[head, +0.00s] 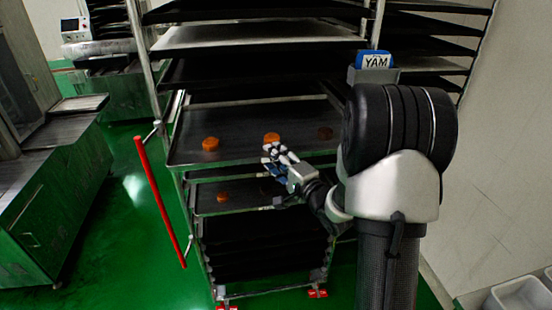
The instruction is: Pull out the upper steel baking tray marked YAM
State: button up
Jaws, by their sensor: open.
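An upper steel tray (240,147) sits in the rack with orange round pieces (210,144) and a darker one (325,133) on it. A lower tray (245,203) below it holds another orange piece (222,197). My arm hides the right part of both trays.
The rack's upper shelves (245,36) hold dark trays, with more stacked low down. A red bar (160,200) slants at the rack's left front. A green-sided machine (50,200) stands at left, with open green floor (130,240) between. Pale bins (520,298) are at lower right.

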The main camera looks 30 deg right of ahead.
jog(key=s+d, duration=0.1)
jog(key=s, duration=1.1)
jog(key=shift+d, duration=0.2)
jog(key=shift+w, duration=0.1)
jog(key=s+a+r+n+g+h, duration=0.1)
jog(key=s+a+n+g, duration=0.5)
jog(key=s, duration=0.5)
jog(key=s+a+r+n+g, duration=0.2)
jog(key=s+a+n+g, duration=0.5)
jog(key=s+a+n, duration=0.3)
jog(key=shift+s+a+n+h, duration=0.4)
jog(key=shift+s+a, duration=0.55)
jog(key=shift+a, duration=0.15)
